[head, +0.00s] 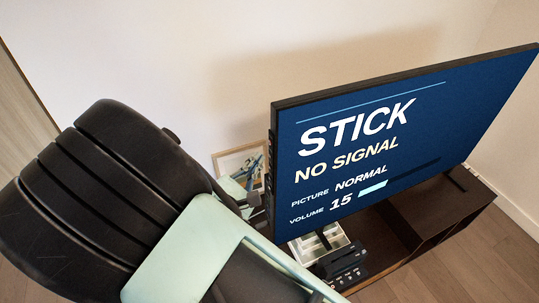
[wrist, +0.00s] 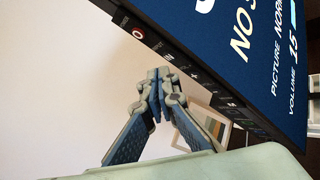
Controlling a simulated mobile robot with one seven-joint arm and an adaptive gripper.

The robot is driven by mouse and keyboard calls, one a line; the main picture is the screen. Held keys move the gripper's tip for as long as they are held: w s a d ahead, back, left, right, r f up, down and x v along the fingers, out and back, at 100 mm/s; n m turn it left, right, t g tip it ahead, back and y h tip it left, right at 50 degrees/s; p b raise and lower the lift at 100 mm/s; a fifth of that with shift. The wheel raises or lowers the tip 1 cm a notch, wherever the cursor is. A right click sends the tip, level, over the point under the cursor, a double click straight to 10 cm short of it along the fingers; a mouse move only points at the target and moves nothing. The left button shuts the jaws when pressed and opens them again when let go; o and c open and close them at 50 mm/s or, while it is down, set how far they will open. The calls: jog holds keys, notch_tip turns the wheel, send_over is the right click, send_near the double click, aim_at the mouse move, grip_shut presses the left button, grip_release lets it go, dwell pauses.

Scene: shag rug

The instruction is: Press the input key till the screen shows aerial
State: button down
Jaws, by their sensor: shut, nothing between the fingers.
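The television screen (head: 370,140) shows STICK, NO SIGNAL, PICTURE NORMAL and VOLUME 15; part of this text also shows in the wrist view (wrist: 262,75). A row of keys runs down the dark side edge (wrist: 182,66) of the television, with a red-ringed power mark (wrist: 138,32) near the top and a plus mark (wrist: 193,75) further down. I cannot read which key is input. My gripper (wrist: 160,88) is shut and empty, fingertips close beside this edge. I cannot tell whether they touch a key. In the head view my gripper (head: 257,196) is partly hidden behind my arm.
The television stands on a dark low cabinet (head: 455,210) with open compartments. A pale tray (head: 303,250) and a dark device with buttons (head: 347,272) sit below the screen. A framed picture (head: 232,160) stands behind my gripper near the pale wall (head: 150,50).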

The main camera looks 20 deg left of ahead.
dwell(0.4)
jog(key=shift+w+d, duration=0.25)
jog(key=shift+d, duration=0.05)
jog(key=shift+w+d+b, duration=0.2)
jog(key=shift+d+b, duration=0.1)
jog(key=shift+b, duration=0.05)
dwell(0.7)
jog(key=shift+a, duration=0.1)
jog(key=shift+s+a, duration=0.45)
jog(key=shift+a, duration=0.05)
jog(key=s+a, duration=0.3)
jog(key=a, duration=0.1)
jog(key=shift+s, duration=0.15)
dwell(0.4)
jog(key=shift+d, duration=0.1)
dwell(1.2)
